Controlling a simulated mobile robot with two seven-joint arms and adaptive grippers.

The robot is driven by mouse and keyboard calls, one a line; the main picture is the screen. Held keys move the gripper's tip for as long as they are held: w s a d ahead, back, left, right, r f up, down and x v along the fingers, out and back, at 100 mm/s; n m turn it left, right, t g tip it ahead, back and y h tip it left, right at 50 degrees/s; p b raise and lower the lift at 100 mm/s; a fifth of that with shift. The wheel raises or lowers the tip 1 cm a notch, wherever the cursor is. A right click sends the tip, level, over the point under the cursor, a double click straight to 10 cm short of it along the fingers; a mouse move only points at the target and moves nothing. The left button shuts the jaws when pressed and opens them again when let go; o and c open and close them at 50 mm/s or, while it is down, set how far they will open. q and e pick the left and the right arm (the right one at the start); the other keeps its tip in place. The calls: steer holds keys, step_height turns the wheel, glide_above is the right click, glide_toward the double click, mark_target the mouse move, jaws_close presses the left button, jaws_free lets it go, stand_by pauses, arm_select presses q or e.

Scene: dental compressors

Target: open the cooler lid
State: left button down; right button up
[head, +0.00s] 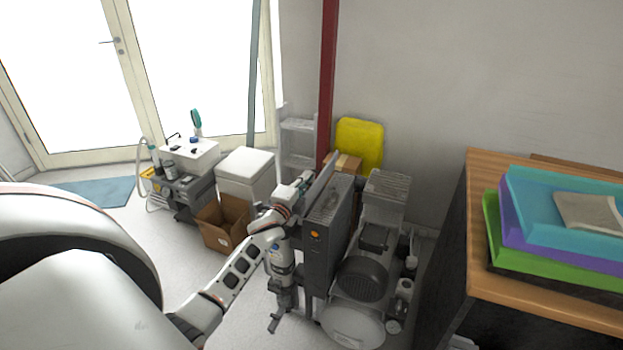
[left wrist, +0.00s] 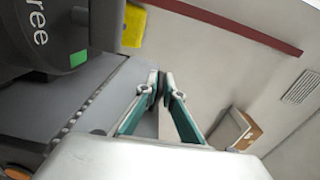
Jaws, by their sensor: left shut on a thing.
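A tall dark grey box (head: 318,245) with an orange switch stands right of centre in the head view. A thin light grey panel (head: 324,172), apparently its lid, stands steeply tilted at its top. My left gripper (head: 307,183) is beside this panel, its fingertips partly hidden there. In the left wrist view the teal-sided fingers (left wrist: 161,84) are nearly together around a thin grey edge, seemingly the panel's. How the panel joins the box is hidden. My right gripper is in neither view.
A compressor (head: 362,278) stands close right of the box. A white lidded box (head: 246,174) and open cardboard box (head: 222,223) are left. A yellow container (head: 359,142) and red post (head: 328,75) are behind. A wooden-topped cabinet (head: 480,240) bounds the right.

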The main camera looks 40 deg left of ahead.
arm_select(q)
steer(key=shift+s+a+f+n, duration=0.1)
steer(key=shift+a+f+n, duration=0.25)
steer(key=shift+n, duration=0.35)
steer(key=shift+s+a+f+n, duration=0.1)
steer(key=shift+a+n, duration=0.35)
steer(key=shift+n, duration=0.25)
steer(key=c, duration=2.2)
jaws_free()
steer(key=shift+r, duration=0.1)
steer(key=v, duration=1.2)
steer(key=shift+a, duration=0.1)
